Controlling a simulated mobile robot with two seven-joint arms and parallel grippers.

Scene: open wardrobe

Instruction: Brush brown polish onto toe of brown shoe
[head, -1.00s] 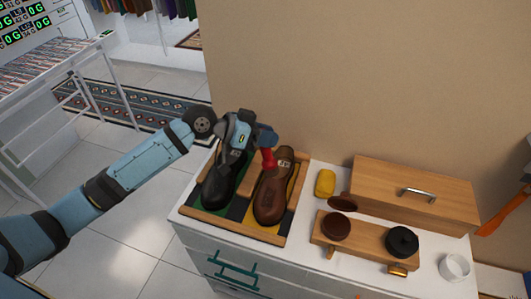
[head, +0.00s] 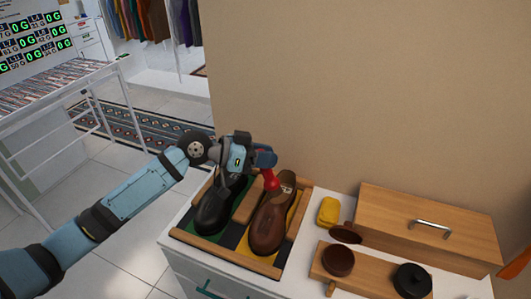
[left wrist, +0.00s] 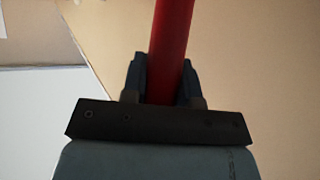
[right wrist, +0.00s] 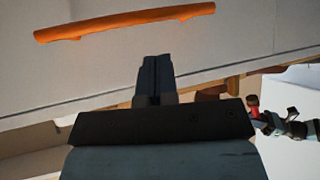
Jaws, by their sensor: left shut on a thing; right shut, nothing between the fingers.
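The brown shoe (head: 268,228) stands in the right bay of a wooden tray (head: 223,252) on the cabinet top, its toe towards the front. My left gripper (head: 262,160) is above its heel end, shut on a red-handled brush (head: 271,181). The red handle (left wrist: 171,45) fills the fingers in the left wrist view; the bristles cannot be made out. The brush's lower end overlaps the shoe's opening; touch cannot be told. An open tin of brown polish (head: 338,260) sits on a wooden stand, its lid tilted behind it. My right gripper (right wrist: 156,75) is shut and empty.
A black shoe (head: 217,211) stands in the tray's left bay. A yellow cloth (head: 329,211), a wooden box with a handle (head: 425,220) and a black tin (head: 412,280) are to the right.

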